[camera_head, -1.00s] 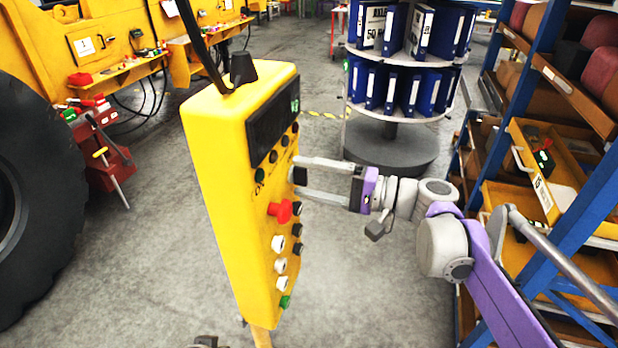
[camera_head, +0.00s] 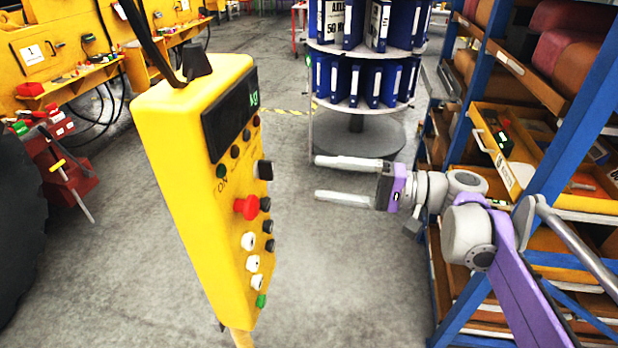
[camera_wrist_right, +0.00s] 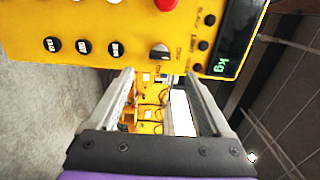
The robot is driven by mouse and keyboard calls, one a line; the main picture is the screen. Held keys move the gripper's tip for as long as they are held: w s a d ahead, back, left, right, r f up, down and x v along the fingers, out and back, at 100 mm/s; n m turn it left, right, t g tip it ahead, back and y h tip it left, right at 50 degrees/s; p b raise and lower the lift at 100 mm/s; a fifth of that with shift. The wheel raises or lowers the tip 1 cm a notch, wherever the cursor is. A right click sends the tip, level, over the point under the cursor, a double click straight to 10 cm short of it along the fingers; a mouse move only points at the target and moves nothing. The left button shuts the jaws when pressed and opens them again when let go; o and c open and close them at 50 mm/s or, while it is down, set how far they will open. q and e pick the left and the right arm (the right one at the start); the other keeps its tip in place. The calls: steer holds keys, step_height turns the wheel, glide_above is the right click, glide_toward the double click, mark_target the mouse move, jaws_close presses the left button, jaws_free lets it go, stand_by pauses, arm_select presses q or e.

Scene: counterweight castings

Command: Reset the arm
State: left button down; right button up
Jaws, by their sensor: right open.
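My right gripper (camera_head: 318,179) is open and empty, its two grey fingers pointing left in the head view. It stands apart from the yellow control box (camera_head: 180,190), to the right of the box's button face. In the right wrist view both fingers (camera_wrist_right: 155,85) are spread with nothing between them. The box carries a red button (camera_head: 246,208), a black knob (camera_head: 263,170), white buttons and a green button (camera_head: 261,300). In the right wrist view the box (camera_wrist_right: 120,35) fills the top, with its red button and the knob (camera_wrist_right: 159,51). My left gripper is not in view.
A round rack (camera_head: 365,105) of blue binders stands behind my right gripper. A blue shelf (camera_head: 570,130) with bins is close on the right, beside my arm. A red stand (camera_head: 65,170) and a yellow machine (camera_head: 40,50) are at left. Grey floor (camera_head: 350,270) is clear below the gripper.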

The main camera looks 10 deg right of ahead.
steer(key=shift+s+d, duration=0.1)
steer(key=shift+d, duration=0.15)
steer(key=s+a+f+g+h, duration=0.1)
steer(key=s+f+h, duration=0.35)
steer(key=f, duration=0.45)
steer(key=s+a+f+g+h, duration=0.1)
steer(key=s+a+f+h, duration=0.1)
steer(key=s+f+h, duration=0.45)
steer(key=s+d+f+n+t+h, duration=0.1)
steer(key=s+d+f+h, duration=0.2)
steer(key=d+f, duration=0.2)
steer(key=s+d+f+n+t+h, duration=0.1)
steer(key=s+d+f+n+h, duration=0.1)
steer(key=d+f, duration=0.3)
step_height(320, 180, down, 4)
steer(key=shift+s+d+f+h, duration=0.15)
steer(key=shift+s+f+h, duration=0.1)
steer(key=shift+s+h, duration=0.4)
